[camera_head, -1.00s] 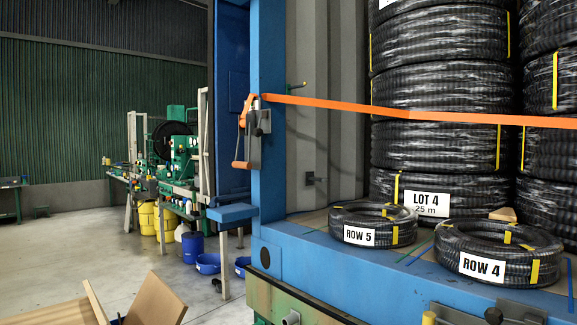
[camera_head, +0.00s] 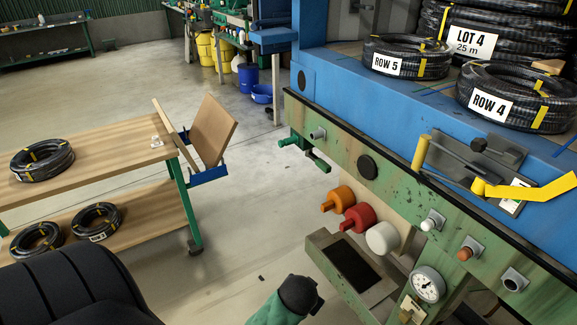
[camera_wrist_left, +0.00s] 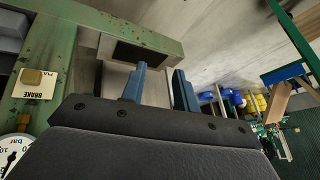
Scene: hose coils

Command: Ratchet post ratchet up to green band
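The foot of the blue post (camera_head: 308,25) shows at the top of the head view. The ratchet with its orange strap is out of view, and I see no green band on the visible part of the post. My left gripper (camera_wrist_left: 160,70) shows in the left wrist view with its two blue fingers apart and nothing between them. It is in front of the green machine frame (camera_wrist_left: 50,50), with a dark recess (camera_wrist_left: 140,54) beyond the fingers. My right gripper is not in view.
Hose coils labelled ROW 5 (camera_head: 407,57) and ROW 4 (camera_head: 510,97) lie on the deck. A wooden bench (camera_head: 110,160) stands left; floor between is open.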

